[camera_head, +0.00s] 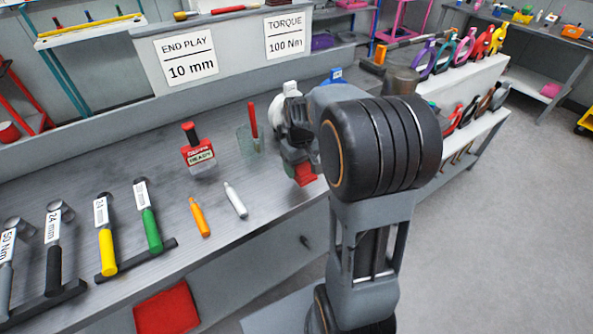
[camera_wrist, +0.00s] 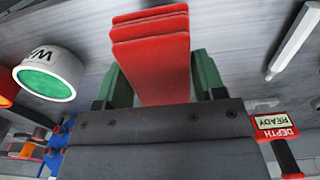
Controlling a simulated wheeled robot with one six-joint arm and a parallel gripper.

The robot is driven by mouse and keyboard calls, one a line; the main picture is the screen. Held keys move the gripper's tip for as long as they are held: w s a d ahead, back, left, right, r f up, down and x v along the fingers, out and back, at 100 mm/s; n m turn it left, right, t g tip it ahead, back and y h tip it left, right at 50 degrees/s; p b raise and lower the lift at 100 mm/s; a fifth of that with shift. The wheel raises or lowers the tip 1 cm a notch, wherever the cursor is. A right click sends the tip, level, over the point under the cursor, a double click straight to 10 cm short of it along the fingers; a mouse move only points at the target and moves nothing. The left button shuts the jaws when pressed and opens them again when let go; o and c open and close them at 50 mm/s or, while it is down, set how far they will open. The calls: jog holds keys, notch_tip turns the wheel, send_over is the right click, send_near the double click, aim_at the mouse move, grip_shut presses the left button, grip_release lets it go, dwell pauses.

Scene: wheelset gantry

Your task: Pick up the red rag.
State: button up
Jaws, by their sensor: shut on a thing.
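The red rag (camera_wrist: 152,52) is a folded, layered red cloth in the wrist view. It sits between the two green fingers of my gripper (camera_wrist: 161,78), which is shut on it. In the head view the rag (camera_head: 305,175) shows as a small red patch below my gripper (camera_head: 297,158), near the front edge of the grey bench (camera_head: 265,195). My arm hides part of that area. I cannot tell whether the rag still touches the bench.
Several torque wrenches (camera_head: 107,240) lie further left. A white jar with a green face (camera_wrist: 48,74) is near the gripper. Another red item (camera_head: 166,308) is below the bench front.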

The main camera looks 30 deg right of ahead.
jog(key=s+r+b, duration=0.1)
jog(key=s+r, duration=0.5)
jog(key=s, duration=0.5)
jog(key=shift+a+r, duration=0.3)
jog(key=shift+a, duration=0.15)
jog(key=shift+s, duration=0.1)
jog(key=o, duration=0.3)
jog(key=shift+c, duration=1.2)
